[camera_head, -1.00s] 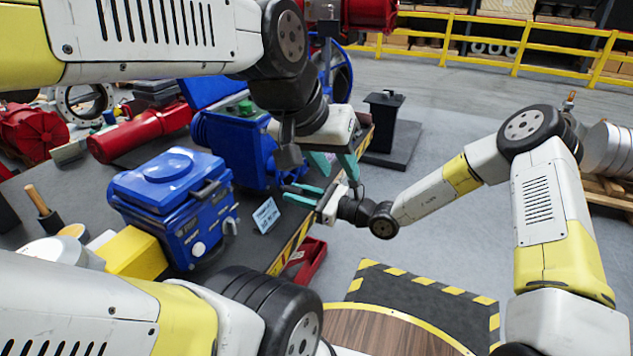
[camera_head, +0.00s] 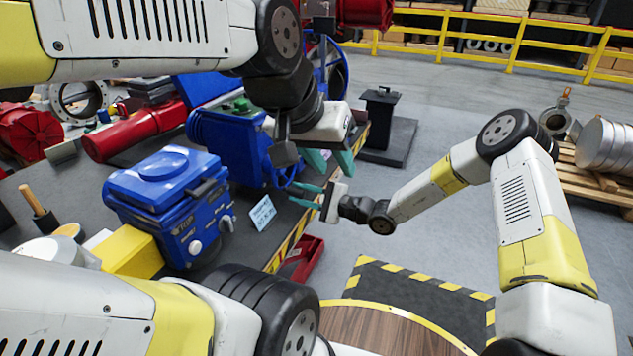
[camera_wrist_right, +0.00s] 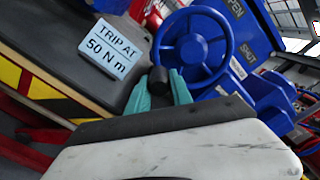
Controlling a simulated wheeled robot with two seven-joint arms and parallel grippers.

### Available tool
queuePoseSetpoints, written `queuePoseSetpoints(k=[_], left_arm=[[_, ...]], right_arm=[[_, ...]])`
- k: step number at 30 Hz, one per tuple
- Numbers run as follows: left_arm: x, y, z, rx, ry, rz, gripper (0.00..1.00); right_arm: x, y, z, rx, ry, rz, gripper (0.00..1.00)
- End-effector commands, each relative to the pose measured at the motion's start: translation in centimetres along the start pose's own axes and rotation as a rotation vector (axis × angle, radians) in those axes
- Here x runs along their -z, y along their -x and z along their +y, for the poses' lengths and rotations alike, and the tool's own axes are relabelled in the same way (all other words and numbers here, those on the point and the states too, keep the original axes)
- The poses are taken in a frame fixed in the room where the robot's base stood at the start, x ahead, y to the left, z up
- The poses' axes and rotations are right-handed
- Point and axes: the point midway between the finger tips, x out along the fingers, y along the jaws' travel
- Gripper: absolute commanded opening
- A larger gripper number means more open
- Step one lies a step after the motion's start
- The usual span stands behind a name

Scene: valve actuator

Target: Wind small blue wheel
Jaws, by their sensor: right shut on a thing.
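The small blue wheel (camera_wrist_right: 193,47) is a spoked handwheel on the side of a blue actuator (camera_wrist_right: 262,100), seen in the right wrist view. A dark knob (camera_wrist_right: 158,76) stands out from its lower left rim. My right gripper (camera_wrist_right: 165,92) has its teal fingers shut on this knob. In the head view my right gripper (camera_head: 303,191) reaches in from the right, beside the blue actuator (camera_head: 232,140); the wheel is mostly hidden there. My left gripper (camera_head: 330,160) hangs just above it, fingers apart and empty.
A sign reading "TRIP AT 50 N m" (camera_wrist_right: 110,48) stands on the dark bench (camera_wrist_right: 55,35) near the wheel. A blue box (camera_head: 170,205) and a yellow block (camera_head: 130,253) sit nearer. A red tray (camera_head: 303,259) is below the bench's striped edge.

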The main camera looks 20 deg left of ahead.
Motion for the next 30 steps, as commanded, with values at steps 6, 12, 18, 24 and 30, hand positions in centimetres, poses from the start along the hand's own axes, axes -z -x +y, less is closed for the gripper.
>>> queuePoseSetpoints(k=[6,12,18,24,30], left_arm=[[0.0,0.0,0.0,0.000,0.000,0.000,0.36],[0.0,0.0,0.0,0.000,0.000,0.000,0.36],[0.0,0.0,0.0,0.000,0.000,0.000,0.36],[0.0,0.0,0.0,0.000,0.000,0.000,0.36],[0.0,0.0,0.0,0.000,0.000,0.000,0.36]], right_arm=[[1.1,0.1,-0.4,0.000,0.169,0.002,0.00],[1.7,0.1,-0.7,-0.002,0.281,0.001,0.00],[2.0,0.1,-0.9,-0.002,0.343,0.002,0.00],[2.1,0.1,-1.0,-0.002,0.366,0.002,0.00],[2.2,0.1,-1.0,-0.002,0.370,0.003,0.00]])
